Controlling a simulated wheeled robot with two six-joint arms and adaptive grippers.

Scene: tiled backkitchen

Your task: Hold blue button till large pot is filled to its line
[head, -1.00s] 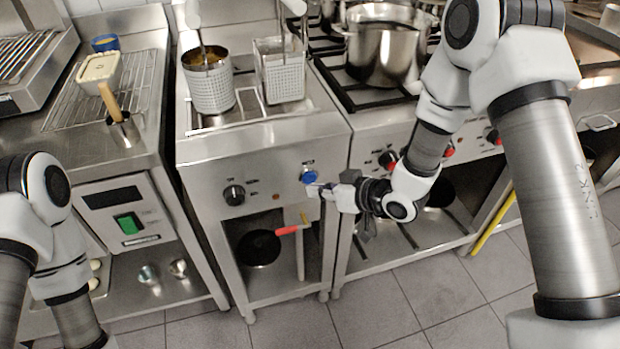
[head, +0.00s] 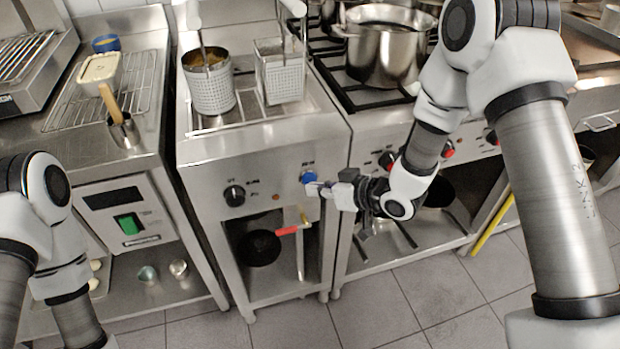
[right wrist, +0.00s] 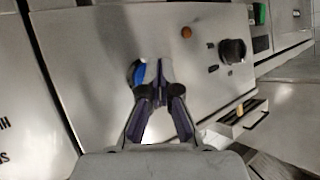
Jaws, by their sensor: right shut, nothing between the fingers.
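The blue button (head: 309,177) is on the front panel of the steel unit with baskets, at the upper right of that panel. My right gripper (head: 314,189) is shut and empty, its tips just below the button in the head view. In the right wrist view the blue button (right wrist: 139,73) is directly beside the left fingertip of the gripper (right wrist: 158,74); I cannot tell whether they touch. A large steel pot (head: 386,58) stands on the stove to the right. Its fill line and water level cannot be made out. My left gripper is out of view.
A black knob (head: 234,195) is left of the button. Two perforated baskets, one round (head: 209,88) and one square (head: 281,78), sit on the unit. A red-handled valve (head: 288,230) is in the open bay below. The stove's red-ringed knobs (head: 447,150) are near my right forearm.

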